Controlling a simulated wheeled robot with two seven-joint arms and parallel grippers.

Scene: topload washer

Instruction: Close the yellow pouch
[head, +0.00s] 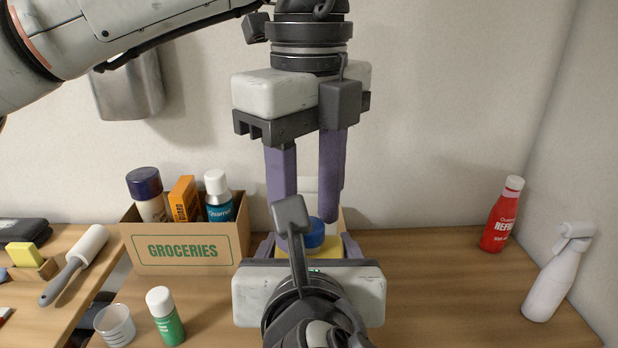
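The yellow pouch (350,246) shows only as small yellow patches behind my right gripper, so its opening and flap are hidden. A round blue thing (315,233) sits at the pouch, partly covered. My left gripper (304,222) points down from above. Its two purple fingers are apart, with the tips close to the blue thing; I cannot tell if they touch it. My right gripper (307,246) reaches away from the front at low height. Its body hides most of its fingers. The purple parts that show are wide apart, on either side of the pouch area.
A groceries box (185,250) with several containers stands left of the grippers. A green bottle (166,318) and a clear cup (115,325) are in front of it. A red bottle (502,215) and a white spray bottle (556,275) stand right. The wooden top between is clear.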

